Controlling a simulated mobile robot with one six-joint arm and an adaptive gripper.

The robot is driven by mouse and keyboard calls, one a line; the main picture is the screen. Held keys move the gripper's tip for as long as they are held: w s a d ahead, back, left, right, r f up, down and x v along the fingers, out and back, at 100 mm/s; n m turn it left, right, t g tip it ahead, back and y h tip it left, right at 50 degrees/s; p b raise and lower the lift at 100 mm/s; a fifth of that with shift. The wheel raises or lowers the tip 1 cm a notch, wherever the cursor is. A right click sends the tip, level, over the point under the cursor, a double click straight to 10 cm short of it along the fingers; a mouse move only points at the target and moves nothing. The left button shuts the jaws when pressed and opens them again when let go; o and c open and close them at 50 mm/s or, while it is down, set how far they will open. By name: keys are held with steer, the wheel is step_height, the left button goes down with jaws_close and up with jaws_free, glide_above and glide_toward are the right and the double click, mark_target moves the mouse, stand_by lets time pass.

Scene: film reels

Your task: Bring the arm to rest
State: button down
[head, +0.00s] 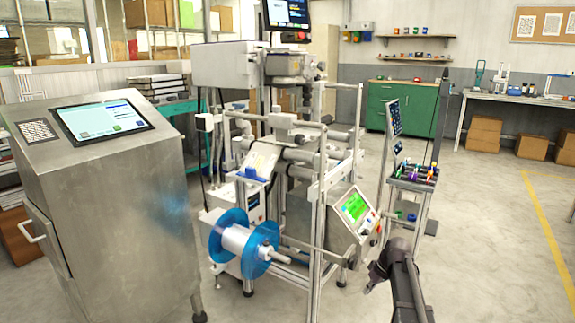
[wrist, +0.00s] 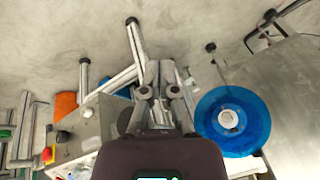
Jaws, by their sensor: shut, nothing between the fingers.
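My gripper (wrist: 161,72) shows in the wrist view, its two fingers drawn together with nothing between them. It points toward the metal frame of the machine and the floor. In the head view a dark part of my arm (head: 402,282) rises from the bottom edge, right of the machine; I cannot make out the fingers there. A blue film reel (head: 265,247) with a white roll sits on the machine's low front spindle. In the wrist view the blue reel (wrist: 248,112) lies right of my gripper, apart from it.
The machine (head: 318,200) stands close to the left of my arm. A steel cabinet (head: 120,200) with a screen is at the left. A small cart (head: 412,184) with coloured items stands behind my arm. The floor (head: 490,250) at the right is clear.

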steer(key=s+a+r+m+h+p, duration=0.1)
steer(key=s+a+m, duration=0.15)
steer(key=s, duration=0.45)
steer(key=s+a+r+m+g+h+p, duration=0.1)
steer(key=s+a+h, duration=0.1)
steer(key=s+a, duration=0.35)
steer(key=s+a+r+m+h+p, duration=0.1)
steer(key=s+m, duration=0.1)
steer(key=s, duration=0.7)
step_height(320, 180, up, 37)
steer(key=w+p, duration=0.1)
steer(key=p, duration=3.7)
steer(key=shift+w+a+r, duration=0.15)
steer(key=shift+w, duration=0.05)
